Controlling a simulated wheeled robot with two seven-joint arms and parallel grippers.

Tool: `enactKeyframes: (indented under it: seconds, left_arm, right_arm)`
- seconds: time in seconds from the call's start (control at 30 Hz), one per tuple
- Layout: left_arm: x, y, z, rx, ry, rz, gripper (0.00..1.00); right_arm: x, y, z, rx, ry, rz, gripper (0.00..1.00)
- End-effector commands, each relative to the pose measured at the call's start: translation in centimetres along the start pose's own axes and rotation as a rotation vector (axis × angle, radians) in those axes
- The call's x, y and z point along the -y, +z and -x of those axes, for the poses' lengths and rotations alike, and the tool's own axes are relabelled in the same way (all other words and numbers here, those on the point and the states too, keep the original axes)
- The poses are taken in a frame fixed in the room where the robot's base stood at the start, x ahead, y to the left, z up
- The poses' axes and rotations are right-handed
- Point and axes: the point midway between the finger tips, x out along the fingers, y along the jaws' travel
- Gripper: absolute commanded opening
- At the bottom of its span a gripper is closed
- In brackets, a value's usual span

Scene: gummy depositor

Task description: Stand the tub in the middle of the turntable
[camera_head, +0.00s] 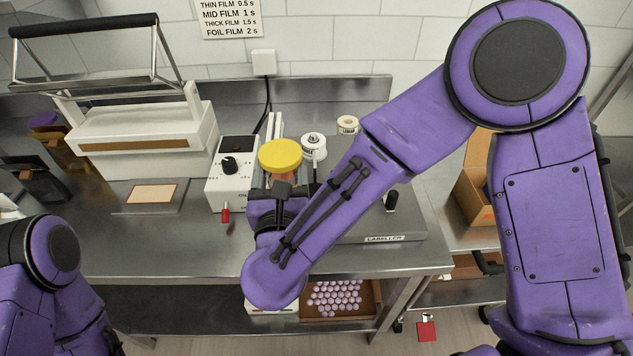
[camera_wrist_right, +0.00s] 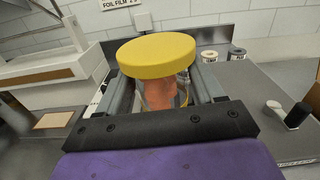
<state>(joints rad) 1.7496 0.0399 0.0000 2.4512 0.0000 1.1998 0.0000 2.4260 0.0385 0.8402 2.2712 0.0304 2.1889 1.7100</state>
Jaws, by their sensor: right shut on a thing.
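The tub (camera_head: 280,155) has a round yellow lid and orange contents in a clear body. It is upright in my right gripper (camera_head: 282,181), above the steel bench. In the right wrist view the tub (camera_wrist_right: 156,54) sits between the two fingers, one on each side of its body, with the lid above them. Its base is hidden behind the gripper. I cannot make out the turntable; my right forearm covers part of the labeller (camera_head: 384,239). My left arm shows at the lower left, but its gripper is out of view.
A white box with a black knob (camera_head: 229,165) stands just left of the tub. A heat sealer (camera_head: 140,140) is farther left. Label rolls (camera_head: 347,125) stand behind. The bench front left is clear.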

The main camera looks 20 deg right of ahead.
Motion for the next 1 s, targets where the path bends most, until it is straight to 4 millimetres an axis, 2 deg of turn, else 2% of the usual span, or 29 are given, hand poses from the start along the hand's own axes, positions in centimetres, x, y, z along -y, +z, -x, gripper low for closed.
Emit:
enactKeyframes:
  seconds: [0.03,0.13,0.2,0.37,0.57,0.7,1.0]
  left_arm:
    - [0.1,-0.4,1.0,-0.001,0.000,0.000,0.43]
    - [0.1,-0.9,2.0,-0.001,0.001,0.001,0.43]
    - [0.1,-1.0,2.2,-0.002,0.001,0.001,0.43]
    - [0.2,-1.2,2.9,-0.001,0.001,0.001,0.43]
    - [0.3,-1.5,3.5,-0.001,0.001,0.001,0.43]
    - [0.3,-1.5,3.6,-0.001,0.001,0.001,0.43]
    - [0.3,-1.5,3.5,-0.001,0.001,0.001,0.43]
  right_arm:
    - [1.0,-0.1,-0.7,-0.004,-0.004,0.004,0.37]
    - [3.0,-1.3,-2.3,-0.004,-0.004,0.005,0.37]
    - [3.8,-3.1,-3.0,-0.005,-0.003,0.006,0.37]
    - [5.4,-5.9,-4.4,-0.002,-0.003,0.004,0.37]
    - [6.5,-8.1,-5.4,-0.002,-0.003,0.003,0.37]
    - [6.3,-10.5,-5.3,-0.003,-0.003,0.003,0.37]
    - [6.3,-11.0,-5.3,0.000,-0.005,-0.001,0.37]
